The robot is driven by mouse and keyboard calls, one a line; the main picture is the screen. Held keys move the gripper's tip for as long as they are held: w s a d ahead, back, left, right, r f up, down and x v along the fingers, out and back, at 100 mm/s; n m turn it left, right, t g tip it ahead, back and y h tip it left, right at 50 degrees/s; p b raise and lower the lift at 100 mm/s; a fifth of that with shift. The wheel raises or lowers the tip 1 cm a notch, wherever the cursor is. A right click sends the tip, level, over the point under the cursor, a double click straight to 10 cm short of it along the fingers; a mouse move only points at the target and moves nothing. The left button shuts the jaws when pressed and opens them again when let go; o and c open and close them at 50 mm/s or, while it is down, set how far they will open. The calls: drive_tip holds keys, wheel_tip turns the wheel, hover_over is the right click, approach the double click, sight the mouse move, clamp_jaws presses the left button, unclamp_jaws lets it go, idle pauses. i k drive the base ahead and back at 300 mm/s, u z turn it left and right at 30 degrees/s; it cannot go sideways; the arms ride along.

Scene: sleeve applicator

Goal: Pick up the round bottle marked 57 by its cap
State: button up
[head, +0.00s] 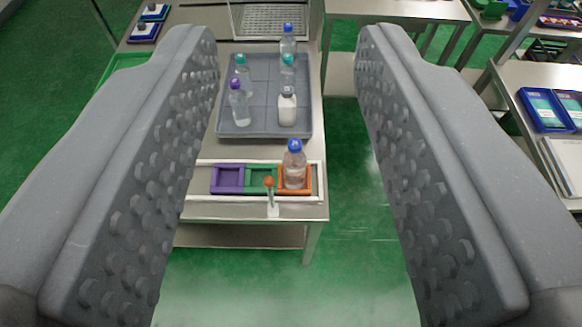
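My gripper (287,45) is open and empty, its two studded grey fingers wide apart at left and right. Another clear bottle with a blue cap (294,168) stands upright in the orange holder (307,190). No number 57 can be read on any bottle.
A purple holder (228,180) and a green holder (258,186) sit left of the orange one. A small stand with an orange ball (269,182) is in front. A side table with blue trays (545,110) is at right. Green floor (345,200) is clear.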

sight(295, 159)
drive_tip(key=u, duration=2.5)
drive_tip(key=k, duration=0.95)
drive_tip(key=z, duration=2)
drive_tip(key=i, duration=1)
drive_tip(key=u, duration=0.05)
